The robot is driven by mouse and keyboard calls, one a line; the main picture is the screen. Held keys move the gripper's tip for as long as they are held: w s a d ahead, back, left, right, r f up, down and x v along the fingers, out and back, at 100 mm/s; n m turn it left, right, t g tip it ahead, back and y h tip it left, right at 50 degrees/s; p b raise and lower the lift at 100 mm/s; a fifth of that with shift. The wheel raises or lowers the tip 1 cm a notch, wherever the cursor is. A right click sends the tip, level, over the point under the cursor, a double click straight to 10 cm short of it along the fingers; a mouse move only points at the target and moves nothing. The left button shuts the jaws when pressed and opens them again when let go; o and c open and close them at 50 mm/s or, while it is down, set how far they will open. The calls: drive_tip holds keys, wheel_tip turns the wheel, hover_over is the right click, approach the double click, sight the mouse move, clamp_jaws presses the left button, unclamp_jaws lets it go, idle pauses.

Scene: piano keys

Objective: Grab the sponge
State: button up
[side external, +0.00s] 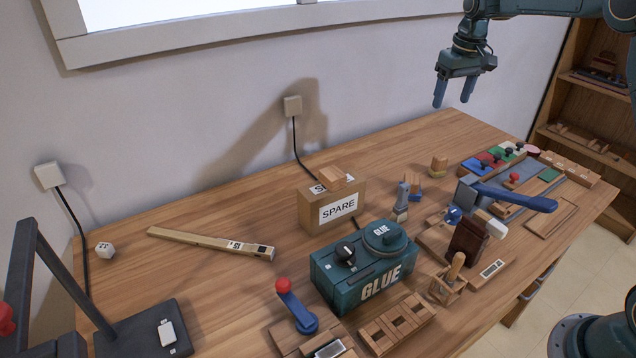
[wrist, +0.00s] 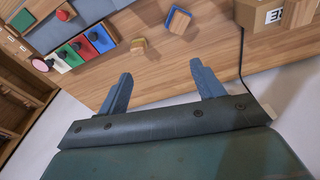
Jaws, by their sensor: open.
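No thing is plainly recognisable as a sponge. A small tan and yellowish block (side external: 439,167) stands toward the back right of the table; it also shows in the wrist view (wrist: 138,46), but I cannot tell whether it is the sponge. Near it is a wood-and-blue block (side external: 411,182), seen tilted in the wrist view (wrist: 178,20). My gripper (side external: 453,97) is open and empty, high above the back right of the table, fingers pointing down. In the wrist view its two blue fingers (wrist: 161,70) are spread apart, with the tan block beyond them.
A green glue machine (side external: 366,267) and a cardboard box marked SPARE (side external: 340,208) stand mid-table. A blue-handled hammer-like tool (side external: 512,197) and coloured switch panels (side external: 493,160) are at right. A wooden stick (side external: 200,241) lies at left, with clear table around it.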

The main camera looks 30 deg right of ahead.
drive_tip(key=g, duration=0.1)
hover_over(443, 157)
drive_tip(key=a, duration=0.1)
wheel_tip(443, 157, down, 12)
drive_tip(key=shift+m, duration=0.3)
drive_tip(key=shift+s+d+f, duration=0.1)
drive_tip(key=shift+d+f, duration=0.1)
drive_tip(key=shift+f, duration=2.1)
drive_tip(key=shift+s+d+f, duration=0.1)
drive_tip(key=shift+d+f, duration=0.05)
drive_tip(key=shift+f, duration=2.15)
drive_tip(key=shift+w+f, duration=0.1)
drive_tip(key=shift+f, duration=2.5)
drive_tip(key=c, duration=1.1)
drive_tip(key=shift+o, duration=0.2)
